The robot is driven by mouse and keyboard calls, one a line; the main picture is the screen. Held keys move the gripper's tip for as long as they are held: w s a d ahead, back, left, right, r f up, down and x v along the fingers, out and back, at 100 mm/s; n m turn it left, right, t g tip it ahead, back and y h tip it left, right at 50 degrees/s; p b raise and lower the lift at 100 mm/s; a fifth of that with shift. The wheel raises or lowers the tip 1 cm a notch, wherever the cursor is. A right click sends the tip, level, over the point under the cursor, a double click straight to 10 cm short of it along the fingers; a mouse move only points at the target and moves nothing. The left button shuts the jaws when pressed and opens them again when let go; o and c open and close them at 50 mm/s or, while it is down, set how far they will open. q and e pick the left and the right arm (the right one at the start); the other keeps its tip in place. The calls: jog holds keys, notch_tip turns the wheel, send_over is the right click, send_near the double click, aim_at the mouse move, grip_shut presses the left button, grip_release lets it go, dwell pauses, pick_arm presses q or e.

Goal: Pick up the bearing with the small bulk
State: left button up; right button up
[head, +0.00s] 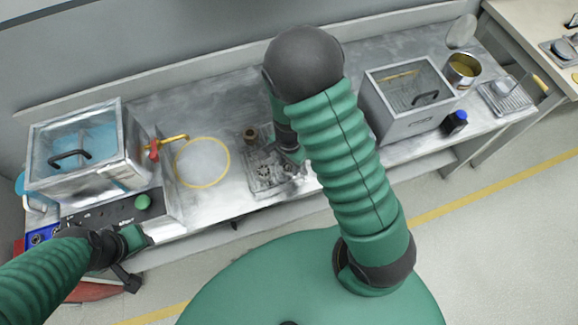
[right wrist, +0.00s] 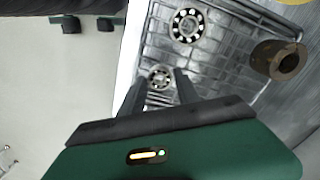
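A smaller bearing (right wrist: 161,77) lies on a metal rack tray (right wrist: 215,62) in the right wrist view. A larger bearing (right wrist: 186,25) lies farther up on the same tray. My right gripper (right wrist: 160,87) is open, its two dark fingers apart, with the smaller bearing showing between the tips. I cannot tell how far above it the tips are. In the head view the tray (head: 257,185) is partly hidden by my right arm, and my right gripper (head: 289,155) is over its right part. My left gripper (head: 138,262) is at the lower left, off the bench; its fingers are unclear.
A brown ring-shaped part (right wrist: 279,60) stands at the tray's right. On the bench are a glass-lidded bath (head: 75,150), a round yellow-rimmed basin (head: 202,163) with a tap, a grey lidded box (head: 408,98), a can (head: 462,71) and a dark blue bottle (head: 455,123).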

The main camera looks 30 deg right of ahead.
jog(key=shift+a, duration=0.35)
grip_shut()
jog(key=shift+d+r, duration=0.1)
jog(key=shift+d, duration=0.05)
